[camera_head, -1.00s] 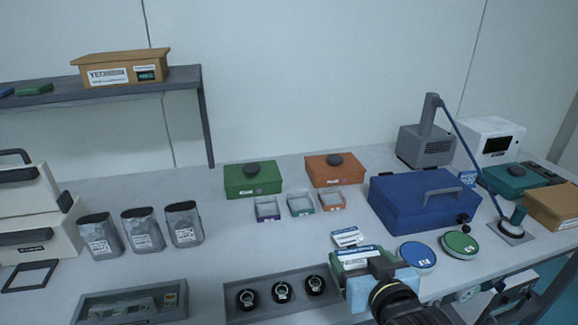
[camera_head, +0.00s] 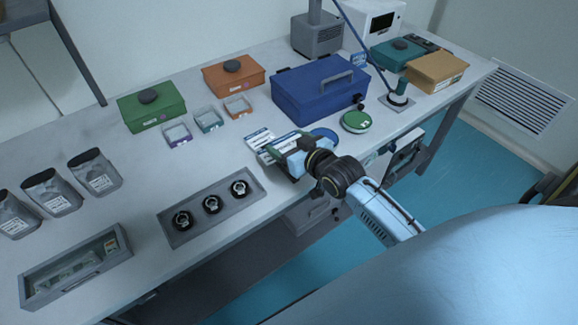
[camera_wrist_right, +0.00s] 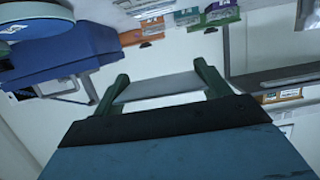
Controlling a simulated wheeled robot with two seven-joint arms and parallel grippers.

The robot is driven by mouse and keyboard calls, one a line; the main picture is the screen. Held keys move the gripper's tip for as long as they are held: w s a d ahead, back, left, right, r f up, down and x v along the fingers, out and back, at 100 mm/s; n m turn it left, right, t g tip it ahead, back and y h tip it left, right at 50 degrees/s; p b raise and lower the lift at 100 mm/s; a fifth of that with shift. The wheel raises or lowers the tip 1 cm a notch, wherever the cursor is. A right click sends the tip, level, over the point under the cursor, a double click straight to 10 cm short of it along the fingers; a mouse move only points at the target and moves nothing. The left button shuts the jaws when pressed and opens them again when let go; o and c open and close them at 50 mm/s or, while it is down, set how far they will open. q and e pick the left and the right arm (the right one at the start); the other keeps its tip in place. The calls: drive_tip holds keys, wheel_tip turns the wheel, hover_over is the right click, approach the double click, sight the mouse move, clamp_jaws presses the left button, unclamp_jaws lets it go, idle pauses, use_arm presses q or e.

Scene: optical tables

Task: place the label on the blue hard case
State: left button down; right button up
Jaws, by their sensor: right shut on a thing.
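In the head view the white and blue label (camera_head: 281,145) shows at the fingertips. Another label (camera_head: 258,136) shows just behind it. My left gripper is out of view.
A blue round tin (camera_head: 325,134) and a green round tin (camera_head: 356,122) lie in front of the case. A grey tray (camera_head: 172,240) with several round black parts is left of the gripper. Small open boxes (camera_head: 208,121) and green and orange boxes stand farther back.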

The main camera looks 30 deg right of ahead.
wheel_tip(320, 180, down, 8)
drive_tip(key=shift+b, duration=0.75)
drive_tip(key=shift+f, duration=0.8)
drive_tip(key=shift+f, duration=0.2)
drive_tip(key=o, duration=0.9)
drive_tip(key=shift+o, duration=0.2)
